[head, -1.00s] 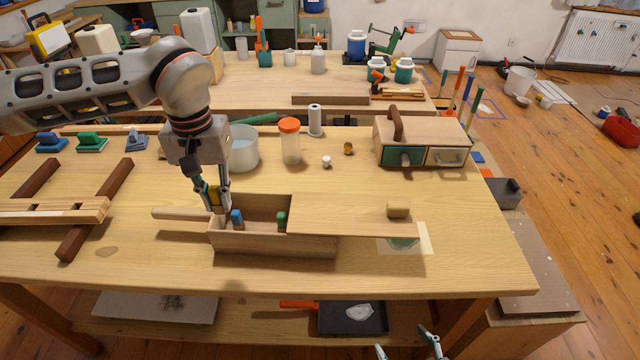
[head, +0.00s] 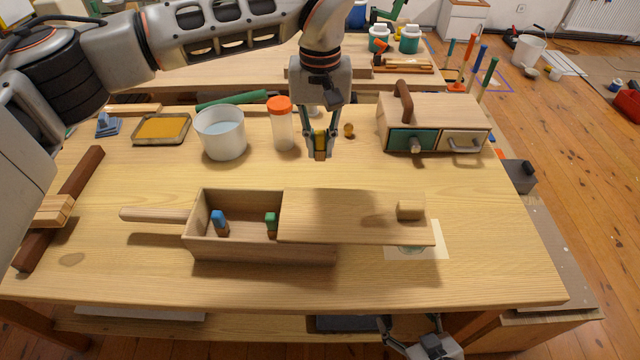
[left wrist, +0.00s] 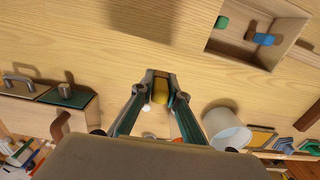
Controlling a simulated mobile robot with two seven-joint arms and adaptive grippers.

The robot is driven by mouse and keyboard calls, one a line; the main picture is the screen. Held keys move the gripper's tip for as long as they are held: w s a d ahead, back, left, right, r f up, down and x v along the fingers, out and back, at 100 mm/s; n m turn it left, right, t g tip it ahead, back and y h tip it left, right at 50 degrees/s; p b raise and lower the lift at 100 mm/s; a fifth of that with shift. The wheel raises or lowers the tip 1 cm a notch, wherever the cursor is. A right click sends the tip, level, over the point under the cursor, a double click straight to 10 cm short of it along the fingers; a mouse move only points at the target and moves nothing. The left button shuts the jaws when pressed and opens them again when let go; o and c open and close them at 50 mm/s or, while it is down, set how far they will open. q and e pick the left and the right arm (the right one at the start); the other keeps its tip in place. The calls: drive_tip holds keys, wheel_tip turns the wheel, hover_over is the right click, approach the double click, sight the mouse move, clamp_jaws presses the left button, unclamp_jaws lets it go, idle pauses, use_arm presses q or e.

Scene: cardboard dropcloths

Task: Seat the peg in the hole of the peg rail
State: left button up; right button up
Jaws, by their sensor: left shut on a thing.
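My left gripper (head: 320,150) is shut on a yellow peg (head: 321,143) and holds it above the table behind the box. In the left wrist view the yellow peg (left wrist: 160,92) sits between the fingertips. A blue-topped peg (head: 219,220) and a green-topped peg (head: 271,222) stand in the open part of the wooden box (head: 235,250). My right gripper (head: 412,328) is low at the front, fingers apart and empty.
A wooden lid (head: 340,215) covers the box's right part. A white pot (head: 220,134), an orange-capped jar (head: 283,125), a small brass knob (head: 349,130) and a drawer unit (head: 435,118) stand behind. The table between box and drawer unit is clear.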

use_arm(q)
wheel_tip(320, 180, down, 13)
drive_tip(key=shift+r, duration=0.1)
idle(0.4)
drive_tip(key=o, duration=0.4)
drive_tip(key=shift+f, duration=0.2)
drive_tip(key=o, duration=0.4)
drive_tip(key=shift+r, duration=0.1)
